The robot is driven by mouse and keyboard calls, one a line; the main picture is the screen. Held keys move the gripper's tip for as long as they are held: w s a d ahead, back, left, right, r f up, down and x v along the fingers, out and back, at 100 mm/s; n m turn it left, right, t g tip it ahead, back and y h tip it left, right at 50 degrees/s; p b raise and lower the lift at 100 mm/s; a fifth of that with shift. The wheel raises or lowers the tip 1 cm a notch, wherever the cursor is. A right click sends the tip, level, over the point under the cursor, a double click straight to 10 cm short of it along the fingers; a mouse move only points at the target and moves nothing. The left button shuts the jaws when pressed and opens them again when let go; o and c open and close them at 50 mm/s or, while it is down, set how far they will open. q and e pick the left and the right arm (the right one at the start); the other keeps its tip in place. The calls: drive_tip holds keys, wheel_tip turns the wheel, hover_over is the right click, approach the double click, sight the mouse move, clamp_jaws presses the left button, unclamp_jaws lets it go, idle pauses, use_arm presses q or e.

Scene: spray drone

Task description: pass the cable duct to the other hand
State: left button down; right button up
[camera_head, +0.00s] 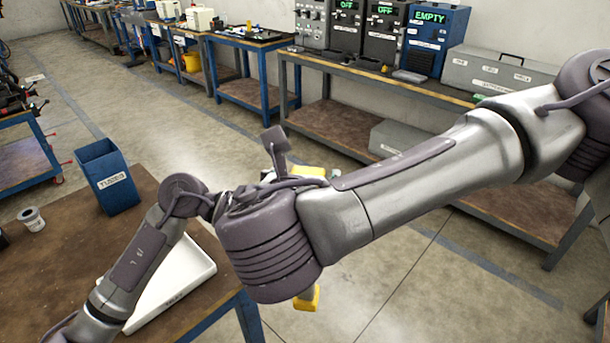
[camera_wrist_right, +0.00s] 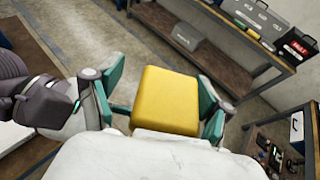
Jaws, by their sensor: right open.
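The cable duct is a yellow piece in the right wrist view (camera_wrist_right: 170,100). In the head view, only yellow ends of it show above and below my right wrist, the lower end (camera_head: 307,299) being clearest. My right gripper (camera_wrist_right: 162,82) is open, with its teal fingers on either side of the duct; whether they touch it is unclear. In the head view, my right wrist hides this gripper. My left arm comes in from the lower left and passes behind the right wrist. Its dark wrist shows at the left of the wrist view; its fingers are mostly hidden.
A brown table (camera_head: 60,262) stands at lower left with a blue bin (camera_head: 108,180), a white tray (camera_head: 170,287) and a small white spool (camera_head: 32,220). A long bench (camera_head: 400,82) with electrical boxes and a grey case (camera_head: 497,70) runs along the wall. Open floor lies between.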

drive_tip(key=c, duration=1.4)
use_arm(q)
drive_tip(key=c, duration=0.7)
unclamp_jaws()
drive_tip(key=shift+c, duration=0.2)
use_arm(e)
drive_tip(key=shift+c, duration=0.3)
